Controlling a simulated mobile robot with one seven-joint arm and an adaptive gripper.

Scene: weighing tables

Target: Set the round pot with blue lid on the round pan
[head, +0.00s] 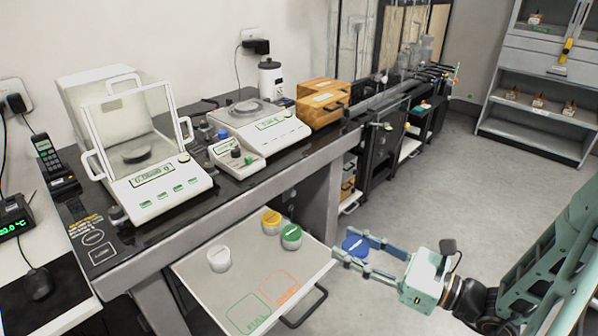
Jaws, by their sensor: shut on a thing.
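A round pot with a blue lid (355,244) is between the fingers of my gripper (352,249), which is shut on it. It is held beyond the right edge of the pull-out shelf; its lower body is largely hidden by the fingers. A round pan (137,155) sits inside the glass-walled balance (158,188) at the left of the bench. The gripper is well to the right of and nearer than both balances.
On the pull-out shelf (205,292) stand a white-lidded pot (219,257), a yellow-lidded pot (271,222) and a green-lidded pot (291,236). A small keypad device (236,158) sits between the balances. Wooden boxes (322,100) stand farther back. The floor at right is clear.

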